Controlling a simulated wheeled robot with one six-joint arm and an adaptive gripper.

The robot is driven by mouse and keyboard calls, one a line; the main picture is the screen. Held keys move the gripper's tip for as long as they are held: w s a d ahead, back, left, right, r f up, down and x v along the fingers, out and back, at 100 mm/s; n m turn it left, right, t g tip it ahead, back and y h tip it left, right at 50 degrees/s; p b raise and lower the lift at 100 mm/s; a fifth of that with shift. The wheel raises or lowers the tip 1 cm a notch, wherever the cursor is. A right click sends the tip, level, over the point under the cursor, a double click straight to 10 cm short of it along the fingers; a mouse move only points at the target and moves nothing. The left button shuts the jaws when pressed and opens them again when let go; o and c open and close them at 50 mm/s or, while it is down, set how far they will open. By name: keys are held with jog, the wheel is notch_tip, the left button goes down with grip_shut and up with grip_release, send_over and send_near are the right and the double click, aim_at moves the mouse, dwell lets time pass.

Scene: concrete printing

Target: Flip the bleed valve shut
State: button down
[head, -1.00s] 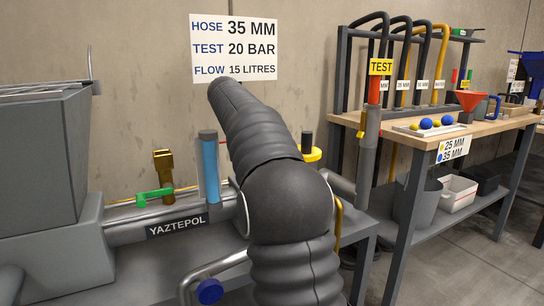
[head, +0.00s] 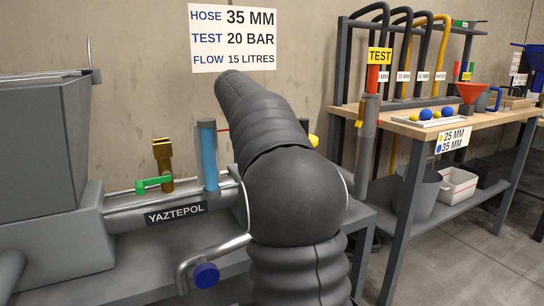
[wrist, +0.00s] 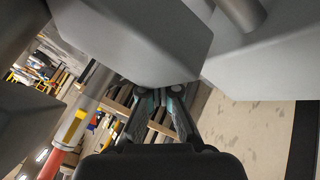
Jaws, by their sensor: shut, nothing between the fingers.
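A green lever (head: 155,184) lies roughly level on the steel pipe marked YAZTEPOL, beside a brass fitting (head: 163,163). A yellow lever (head: 359,116) is on the grey and red TEST post; what looks like the same post shows in the wrist view as grey pipe with a yellow part (wrist: 72,128). No part is labelled as the bleed valve, so I cannot tell which it is. My gripper (wrist: 168,93) is shut and empty in the wrist view, its tips close under a grey block. My arm hides it in the head view.
A grey hopper (head: 40,145) stands left. A blue cylinder (head: 208,155) rises from the pipe, and a bent tube with a blue knob (head: 206,275) juts forward. The workbench (head: 410,125) at right holds balls, a funnel and hoses. Open floor (head: 450,260) lies at lower right.

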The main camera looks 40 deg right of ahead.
jog(key=shift+s+d, duration=0.15)
jog(key=shift+r, duration=0.1)
jog(key=s+p+v, duration=0.1)
jog(key=p+v, duration=0.6)
jog(key=v, duration=0.2)
jog(key=shift+a+r, duration=0.3)
jog(key=shift+a, duration=0.05)
jog(key=shift+w, duration=0.15)
